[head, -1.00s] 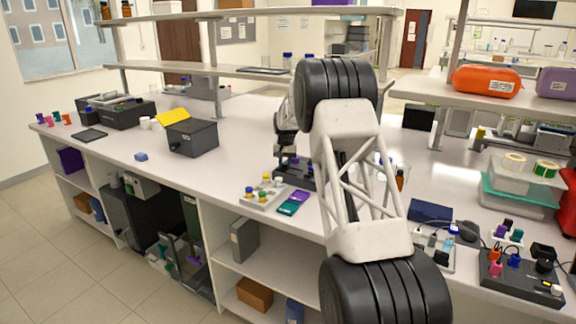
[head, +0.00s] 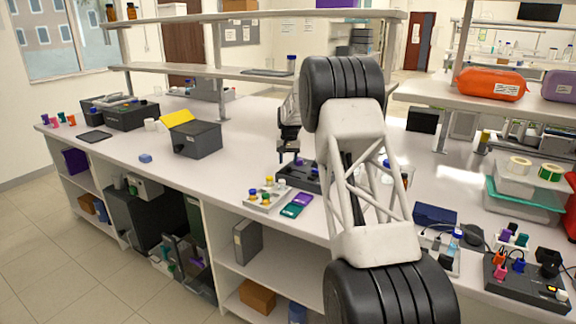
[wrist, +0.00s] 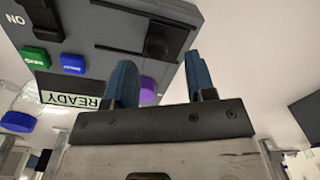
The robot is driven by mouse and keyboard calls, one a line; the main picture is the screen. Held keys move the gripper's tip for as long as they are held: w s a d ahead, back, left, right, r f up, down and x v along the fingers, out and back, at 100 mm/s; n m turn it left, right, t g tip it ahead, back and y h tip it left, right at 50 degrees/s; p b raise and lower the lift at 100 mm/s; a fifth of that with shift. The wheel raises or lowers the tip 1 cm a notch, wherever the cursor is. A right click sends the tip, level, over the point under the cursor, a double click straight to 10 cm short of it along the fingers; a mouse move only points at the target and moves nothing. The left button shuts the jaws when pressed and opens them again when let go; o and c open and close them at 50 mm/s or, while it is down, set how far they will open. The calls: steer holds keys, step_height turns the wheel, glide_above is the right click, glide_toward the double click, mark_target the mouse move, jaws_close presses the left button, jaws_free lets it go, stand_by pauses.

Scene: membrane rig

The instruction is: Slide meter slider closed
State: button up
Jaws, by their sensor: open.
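The meter is a dark grey box (head: 302,176) on the bench, partly hidden by my arm. In the wrist view its panel (wrist: 215,14) fills the top, upside down, with a black slider knob (wrist: 158,44) on a dark straight track. A lit READY display (wrist: 70,98) and green, blue and purple buttons also show there. My gripper (wrist: 160,64) is open, its two blue fingers pointing at the panel. In the picture the knob lies between the fingertips; I cannot tell whether they touch it. In the head view my gripper (head: 288,150) is just above the meter's far left part.
A white tray of small bottles (head: 268,196) and a teal and purple case (head: 297,205) sit close in front of the meter. A dark box with a yellow lid (head: 195,138) stands farther left. The bench between is mostly clear.

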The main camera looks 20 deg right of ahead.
steer(key=shift+r, duration=2.4)
steer(key=shift+r, duration=0.1)
steer(key=shift+r, duration=2.35)
steer(key=shift+s+r, duration=0.1)
